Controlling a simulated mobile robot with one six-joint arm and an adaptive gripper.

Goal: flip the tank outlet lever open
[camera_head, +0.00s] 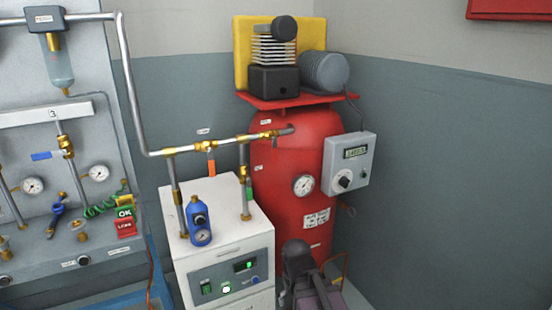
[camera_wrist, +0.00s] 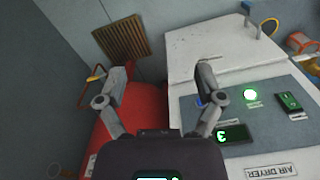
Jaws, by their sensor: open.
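The red tank (camera_head: 290,190) stands in the corner behind the white air dryer (camera_head: 235,235). A pipe with a brass valve (camera_head: 268,135) joins the tank near its top; its handle is too small to make out. An orange lever (camera_head: 211,167) hangs down from a brass fitting left of it. A green lever (camera_head: 249,191) is on the upright pipe above the dryer. I cannot tell which lever is the tank outlet's. My gripper (camera_wrist: 163,80) is open and empty, over the gap between the red tank (camera_wrist: 130,105) and the dryer (camera_wrist: 205,40). No lever is between its fingers.
A grey control box (camera_head: 350,162) is on the tank's right side. A blue regulator (camera_head: 198,221) stands on the dryer. A panel with gauges (camera_head: 32,186) is at left. A brown grille (camera_wrist: 122,38) shows in the wrist view. The floor at right looks clear.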

